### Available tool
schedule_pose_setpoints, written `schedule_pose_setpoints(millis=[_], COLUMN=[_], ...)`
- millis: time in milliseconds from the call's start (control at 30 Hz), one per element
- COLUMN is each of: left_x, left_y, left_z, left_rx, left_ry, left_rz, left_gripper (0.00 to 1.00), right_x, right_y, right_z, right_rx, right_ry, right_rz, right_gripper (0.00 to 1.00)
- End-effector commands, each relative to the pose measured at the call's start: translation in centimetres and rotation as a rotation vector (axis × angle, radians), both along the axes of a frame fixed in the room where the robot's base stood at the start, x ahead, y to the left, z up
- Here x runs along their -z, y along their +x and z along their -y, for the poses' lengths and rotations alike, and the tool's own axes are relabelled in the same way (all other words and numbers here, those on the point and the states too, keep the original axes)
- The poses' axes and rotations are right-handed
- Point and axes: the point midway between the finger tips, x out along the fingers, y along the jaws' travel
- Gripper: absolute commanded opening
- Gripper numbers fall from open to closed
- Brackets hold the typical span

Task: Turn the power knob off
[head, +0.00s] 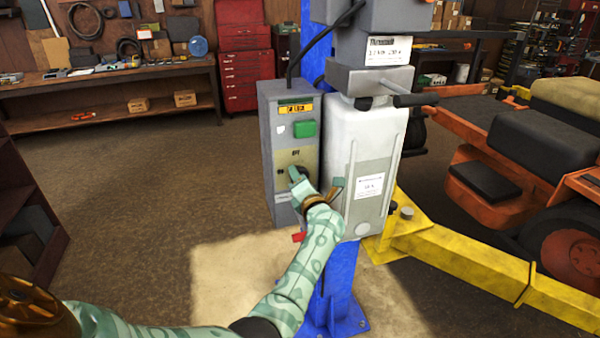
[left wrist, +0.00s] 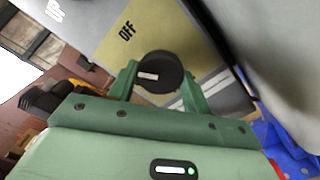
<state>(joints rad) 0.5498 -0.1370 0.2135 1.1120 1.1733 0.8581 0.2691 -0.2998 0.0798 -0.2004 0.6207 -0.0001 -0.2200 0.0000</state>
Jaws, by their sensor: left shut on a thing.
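The power knob (left wrist: 158,72) is a round black dial with a small pale mark, on the yellowish plate of the grey control box (head: 266,150). The plate reads "OFF" above the knob in the left wrist view. My left gripper (left wrist: 160,88) has one green finger on each side of the knob and is shut on it. In the head view my left gripper (head: 299,178) reaches the lower front of the box and mostly hides the knob. The knob's exact setting is hard to read. My right gripper is not in view.
A green button (head: 304,129) sits above the plate. A white tank (head: 366,140) stands close at the box's right on the blue lift post. A yellow lift arm (head: 470,255) and an orange mower (head: 480,190) are at the right. The floor at the left is open.

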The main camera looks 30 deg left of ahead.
Motion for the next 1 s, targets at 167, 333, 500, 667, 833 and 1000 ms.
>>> schedule_pose_setpoints(millis=[167, 333, 500, 667, 833, 1000], left_x=[-0.3, -0.3, -0.2, -0.2, -0.1, 0.0], left_y=[0.0, 0.0, 0.0, 0.0, -0.1, -0.1], left_z=[0.0, 0.0, 0.0, 0.0, 0.0, 0.0], left_rx=[0.001, 0.001, 0.002, 0.001, 0.000, 0.000], left_ry=[0.105, 0.199, 0.275, 0.326, 0.359, 0.374], left_rz=[-0.127, -0.238, -0.326, -0.386, -0.424, -0.442], left_gripper=[0.26, 0.26, 0.26, 0.26, 0.26, 0.26], right_x=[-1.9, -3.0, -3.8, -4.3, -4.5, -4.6], right_y=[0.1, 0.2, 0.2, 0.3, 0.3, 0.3], right_z=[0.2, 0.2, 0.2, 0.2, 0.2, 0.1], right_rx=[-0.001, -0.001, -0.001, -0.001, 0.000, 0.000], right_ry=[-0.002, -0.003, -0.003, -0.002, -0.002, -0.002], right_rz=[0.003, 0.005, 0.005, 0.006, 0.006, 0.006], right_gripper=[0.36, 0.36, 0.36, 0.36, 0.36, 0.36])
